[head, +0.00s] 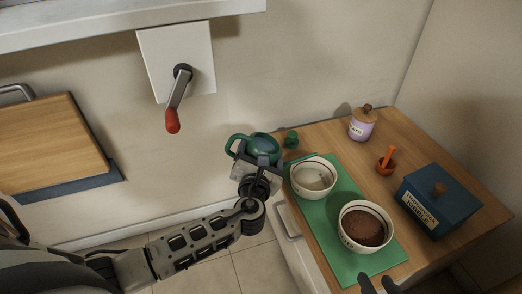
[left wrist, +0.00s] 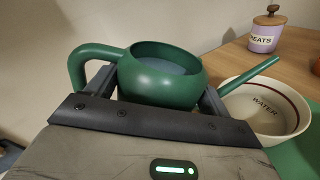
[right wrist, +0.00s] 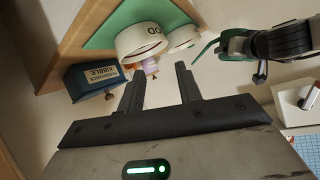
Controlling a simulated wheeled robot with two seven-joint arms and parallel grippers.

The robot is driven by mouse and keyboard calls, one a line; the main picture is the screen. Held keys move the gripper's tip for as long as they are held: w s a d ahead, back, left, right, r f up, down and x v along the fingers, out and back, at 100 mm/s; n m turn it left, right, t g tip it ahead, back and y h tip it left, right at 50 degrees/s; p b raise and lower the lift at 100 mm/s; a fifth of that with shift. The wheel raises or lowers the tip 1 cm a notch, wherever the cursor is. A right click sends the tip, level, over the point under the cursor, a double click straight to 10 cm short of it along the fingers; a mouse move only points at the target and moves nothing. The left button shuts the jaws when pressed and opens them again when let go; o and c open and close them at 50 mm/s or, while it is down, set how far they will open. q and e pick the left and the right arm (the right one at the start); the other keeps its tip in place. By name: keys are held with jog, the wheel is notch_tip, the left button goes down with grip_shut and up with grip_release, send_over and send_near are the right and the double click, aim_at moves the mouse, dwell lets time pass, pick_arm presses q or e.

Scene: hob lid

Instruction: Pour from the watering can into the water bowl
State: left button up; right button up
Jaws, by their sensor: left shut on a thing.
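My left gripper (head: 259,166) is shut on the green watering can (head: 262,147) and holds it up at the left edge of the counter. In the left wrist view the can (left wrist: 160,80) looks about upright, with greyish liquid inside. Its spout (left wrist: 247,75) points right, towards the white water bowl (left wrist: 268,108), with the tip near the bowl's far rim. The bowl (head: 314,180) stands on a green mat (head: 341,262); no stream shows. My right gripper (right wrist: 158,85) is open and empty; its fingers also show at the bottom of the head view (head: 378,284).
A food bowl (head: 365,227) with brown contents stands on the mat near the front. A red-handled lever (head: 174,105) is on the wall.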

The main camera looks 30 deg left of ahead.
pick_arm(q)
jog(key=shift+w+d+r+m, duration=0.1)
jog(key=shift+r+m, duration=0.1)
jog(key=shift+m, duration=0.2)
pick_arm(e)
jog(key=shift+r, duration=0.15)
pick_arm(q)
jog(key=shift+d+m+p, duration=0.15)
jog(key=shift+m+p, duration=0.25)
jog(key=shift+m, duration=0.1)
jog(key=shift+w+m, duration=0.1)
jog(key=shift+m, duration=0.2)
pick_arm(e)
jog(key=shift+w+d+f, duration=0.1)
jog(key=shift+d+f, duration=0.1)
jog(key=shift+f, duration=0.1)
pick_arm(q)
jog(key=shift+d, duration=0.15)
pick_arm(e)
jog(key=shift+r, duration=0.1)
pick_arm(q)
jog(key=shift+w+r+m+g+p, duration=0.1)
jog(key=shift+r+m+g+p, duration=0.1)
jog(key=shift+m+g+p, duration=0.1)
pick_arm(e)
jog(key=shift+g, duration=0.3)
